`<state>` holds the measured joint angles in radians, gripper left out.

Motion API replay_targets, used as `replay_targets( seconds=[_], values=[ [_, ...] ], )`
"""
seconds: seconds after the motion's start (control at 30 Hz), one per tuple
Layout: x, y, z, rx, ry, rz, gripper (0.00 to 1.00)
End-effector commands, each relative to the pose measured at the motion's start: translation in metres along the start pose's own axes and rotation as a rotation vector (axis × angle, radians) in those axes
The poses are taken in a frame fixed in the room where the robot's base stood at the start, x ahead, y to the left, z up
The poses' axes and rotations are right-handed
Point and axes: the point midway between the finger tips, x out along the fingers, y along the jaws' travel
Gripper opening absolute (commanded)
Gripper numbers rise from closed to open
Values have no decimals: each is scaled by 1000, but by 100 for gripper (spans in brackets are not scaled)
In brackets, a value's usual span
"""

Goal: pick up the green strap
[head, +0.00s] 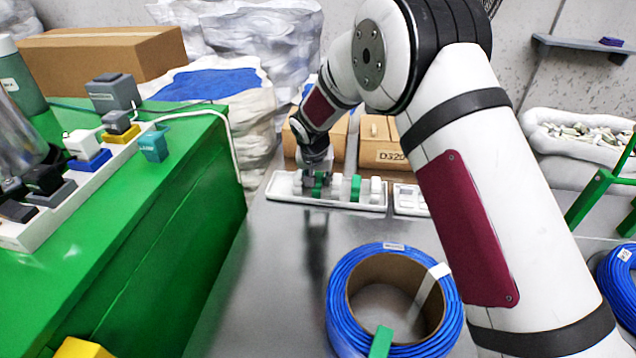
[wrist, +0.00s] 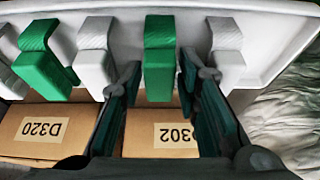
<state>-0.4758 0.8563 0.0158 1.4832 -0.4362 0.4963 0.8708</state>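A green strap (wrist: 159,62) hangs over the edge of a white tray (wrist: 285,45) between the two fingers of my gripper (wrist: 160,75). The fingers are apart, one on each side of it, with narrow gaps showing. In the head view my gripper (head: 318,184) is down at the white tray (head: 375,207), with some green (head: 317,190) showing between its fingers. A second green strap (head: 355,187) stands to its right; a second green one also shows at the left of the wrist view (wrist: 42,62). Contact with the tray is hidden.
White pieces (wrist: 95,55) flank the strap closely on both sides. Cardboard boxes (head: 384,152) stand behind the tray. A blue cable coil (head: 343,313) lies in front on the metal table (head: 270,290). A green bench (head: 150,230) stands left.

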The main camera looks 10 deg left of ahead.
Motion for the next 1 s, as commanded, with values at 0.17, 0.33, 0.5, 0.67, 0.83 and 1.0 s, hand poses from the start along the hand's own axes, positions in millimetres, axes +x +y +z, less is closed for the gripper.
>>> replay_targets(
  seconds=[0.17, 0.33, 0.5, 0.67, 0.83, 1.0],
  values=[
    [4, 0, 0, 1, 1, 0, 30],
    [4, 0, 0, 1, 1, 0, 19],
    [4, 0, 0, 1, 0, 0, 6],
    [4, 0, 0, 1, 0, 0, 6],
    [1, 0, -1, 1, 1, 0, 6],
    [-11, 0, -6, 3, 1, 0, 6]
  ],
)
